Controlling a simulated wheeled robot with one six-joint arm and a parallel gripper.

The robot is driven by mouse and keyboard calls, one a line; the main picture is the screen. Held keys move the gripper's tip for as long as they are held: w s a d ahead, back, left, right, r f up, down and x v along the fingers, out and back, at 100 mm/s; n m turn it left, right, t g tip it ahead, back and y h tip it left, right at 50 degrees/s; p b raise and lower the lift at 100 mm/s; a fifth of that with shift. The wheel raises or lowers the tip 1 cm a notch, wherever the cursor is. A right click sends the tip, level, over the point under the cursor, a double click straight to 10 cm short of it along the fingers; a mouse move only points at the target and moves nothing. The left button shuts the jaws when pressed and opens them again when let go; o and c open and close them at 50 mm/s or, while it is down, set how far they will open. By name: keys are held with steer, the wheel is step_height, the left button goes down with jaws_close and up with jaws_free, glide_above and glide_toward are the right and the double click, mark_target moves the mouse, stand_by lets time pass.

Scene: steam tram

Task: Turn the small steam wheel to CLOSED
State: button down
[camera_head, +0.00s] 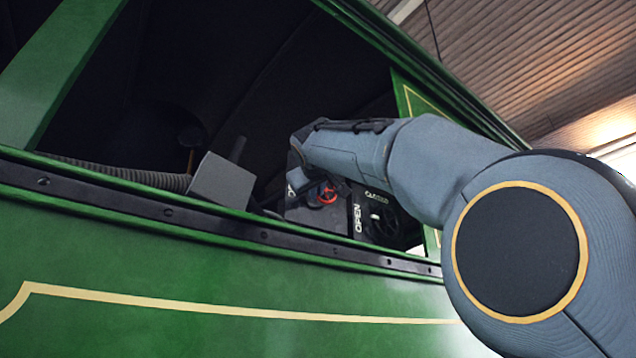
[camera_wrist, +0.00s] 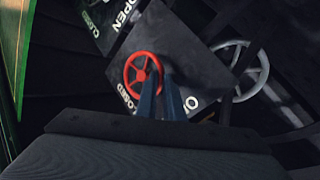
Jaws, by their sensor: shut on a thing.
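A small red wheel (camera_wrist: 132,73) with spokes is mounted on a dark plate (camera_wrist: 190,66) in the wrist view. The word CLOSED is by its lower left rim, and a partly hidden word starting with O is at its lower right. My gripper (camera_wrist: 161,84) is shut on the red wheel at its right side, its two fingers close together. In the head view the red wheel (camera_head: 328,195) shows inside the cab opening, just below the end of my arm, partly hidden. I cannot make out a pointer on the wheel.
A larger grey wheel (camera_wrist: 262,72) is to the right in the wrist view. Another plate (camera_wrist: 100,18) reads OPEN and CLOSED. A green sill (camera_head: 130,185) runs below my arm. A grey box (camera_head: 221,182) with a ribbed hose (camera_head: 120,174) is left of the wheel.

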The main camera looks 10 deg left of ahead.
steer(key=shift+s+a+r+m+g+h+p, duration=0.15)
steer(key=shift+r+m+g+h+p, duration=0.2)
steer(key=shift+m+p, duration=0.55)
steer(key=shift+f, duration=0.1)
steer(key=c, duration=1.9)
jaws_free()
steer(key=shift+s, duration=0.15)
steer(key=b+v, duration=0.4)
steer(key=v, duration=0.3)
steer(key=shift+s, duration=0.25)
